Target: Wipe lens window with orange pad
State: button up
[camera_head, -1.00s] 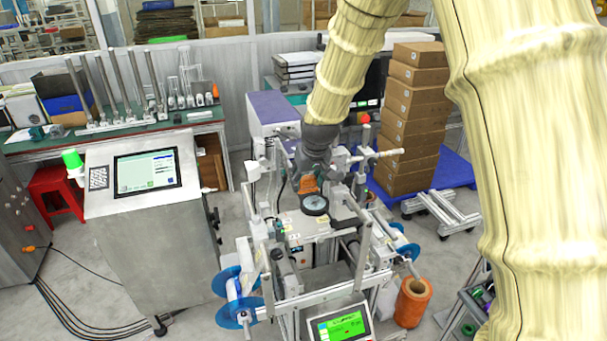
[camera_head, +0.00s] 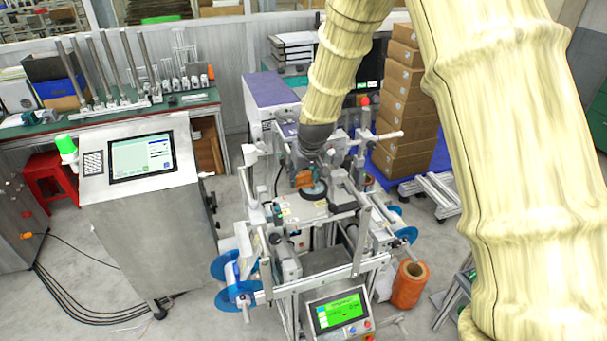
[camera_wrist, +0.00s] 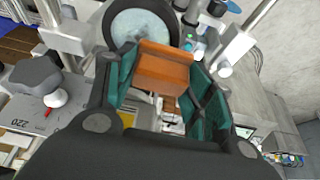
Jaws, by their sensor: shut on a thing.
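The orange pad (camera_wrist: 163,70) is a small block held between the teal-lined fingers of my gripper (camera_wrist: 165,78), which is shut on it. In the head view the pad (camera_head: 303,179) shows just below my dark wrist. The lens window (camera_wrist: 140,25) is a round pale disc with a thick black rim, just beyond the pad in the wrist view. In the head view the lens window (camera_head: 315,190) lies on top of the machine, just right of and below the pad. The pad overlaps the rim's near edge in the wrist view; I cannot tell whether they touch.
The machine's frame has upright posts and rods around the lens. A grey knob (camera_wrist: 36,75) stands left of my gripper in the wrist view. A screen cabinet (camera_head: 150,215) stands left, stacked cartons (camera_head: 405,105) behind right, and an orange roll (camera_head: 409,285) on the floor.

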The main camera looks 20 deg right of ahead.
jog(key=shift+s+r, duration=0.2)
jog(key=shift+s, duration=0.1)
jog(key=shift+w+f, duration=0.25)
jog(key=shift+f, duration=0.15)
jog(key=shift+s, duration=0.1)
jog(key=shift+f+b, duration=0.5)
jog(key=shift+f, duration=0.2)
